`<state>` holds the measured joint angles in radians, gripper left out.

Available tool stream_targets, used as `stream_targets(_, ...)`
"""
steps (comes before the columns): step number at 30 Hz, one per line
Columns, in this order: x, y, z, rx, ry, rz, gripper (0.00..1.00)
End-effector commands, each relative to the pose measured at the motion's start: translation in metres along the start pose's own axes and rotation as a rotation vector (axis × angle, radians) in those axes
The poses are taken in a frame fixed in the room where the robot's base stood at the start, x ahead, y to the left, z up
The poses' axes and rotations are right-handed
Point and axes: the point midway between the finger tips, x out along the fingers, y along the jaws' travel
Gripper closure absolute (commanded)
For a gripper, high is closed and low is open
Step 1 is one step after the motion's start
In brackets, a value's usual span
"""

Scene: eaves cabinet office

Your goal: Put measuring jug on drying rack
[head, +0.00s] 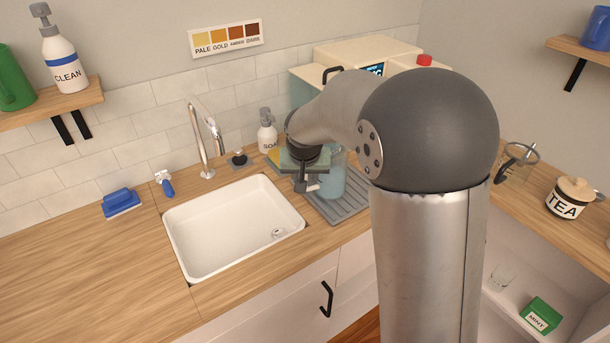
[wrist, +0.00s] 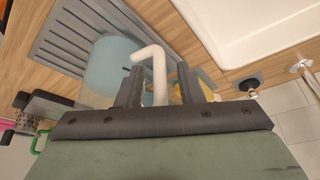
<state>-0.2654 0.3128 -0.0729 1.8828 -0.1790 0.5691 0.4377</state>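The measuring jug (head: 331,180), translucent with a blue lower part, stands upright over the grey ribbed drying rack (head: 352,208) right of the sink. It appears to rest on the rack, but its base is partly hidden. My gripper (head: 304,187) is at the jug's left side. In the wrist view the jug (wrist: 110,63) lies left of my gripper (wrist: 159,70), with the rack (wrist: 72,40) behind it. The jug's white bent handle (wrist: 150,53) runs between the two dark fingers, with gaps visible beside it, so the gripper looks open around the handle.
The white sink (head: 232,225) is left of the rack, with a chrome tap (head: 197,140) behind it. A soap bottle (head: 267,131) and a yellow item (head: 273,155) stand close behind the gripper. A cream machine (head: 365,48) is at the back. The left counter is mostly clear.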

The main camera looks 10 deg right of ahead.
Motion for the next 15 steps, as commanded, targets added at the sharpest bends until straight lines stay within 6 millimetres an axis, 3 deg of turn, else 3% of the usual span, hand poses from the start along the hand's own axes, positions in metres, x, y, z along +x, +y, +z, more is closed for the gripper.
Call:
stream_targets(8, -0.006, 0.000, -0.002, 0.000, 0.001, 0.000, 0.66)
stream_targets(15, -0.048, 0.000, -0.002, 0.000, 0.006, -0.003, 0.66)
